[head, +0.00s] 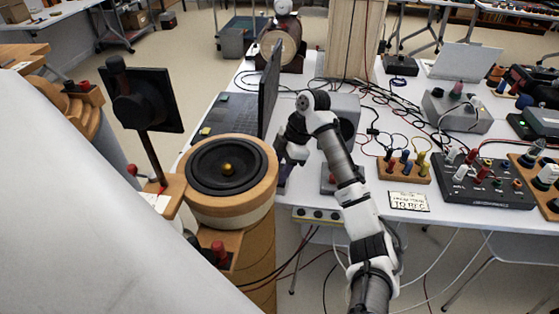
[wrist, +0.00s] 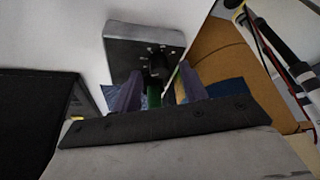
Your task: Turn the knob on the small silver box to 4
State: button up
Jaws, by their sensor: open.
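A small silver box (wrist: 140,30) with a dark face lies ahead of my gripper in the wrist view. Pale marks ring a black knob (wrist: 160,62) on that face. My gripper (wrist: 159,75) is open, its two purple fingers on either side of the knob's line; I cannot tell whether they touch it. A narrow green part (wrist: 154,97) shows between the fingers. The knob's setting is not readable. In the head view my gripper (head: 287,168) is low beside the round speaker, partly hidden, and I cannot make out this box there.
The wooden round speaker (head: 228,170) stands close left of my gripper. A laptop (head: 235,112) is behind it. A grey box with a knob (head: 457,110), terminal blocks (head: 404,168) and cables crowd the white table (head: 455,225) to the right.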

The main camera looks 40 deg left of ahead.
jog(key=shift+s+a+f, duration=0.1)
jog(key=shift+s+f, duration=0.05)
jog(key=shift+f, duration=0.3)
grip_shut()
jog(key=shift+m, duration=0.3)
jog(key=m+p, duration=0.2)
jog(key=m+t+y+p, duration=0.1)
jog(key=m+p, duration=0.1)
jog(key=m, duration=0.1)
jog(key=shift+s+r+y, duration=0.15)
jog(key=shift+s+y, duration=0.05)
jog(key=shift+y, duration=0.1)
jog(key=m+t+p, duration=0.1)
jog(key=m+p, duration=0.1)
jog(key=m, duration=0.1)
jog(key=shift+m+t+y, duration=0.3)
jog(key=shift+m+t, duration=0.1)
jog(key=shift+s+m+t+p, duration=0.1)
jog(key=shift+m+t+p, duration=0.5)
jog(key=shift+m+p, duration=0.6)
jog(key=shift+m, duration=0.4)
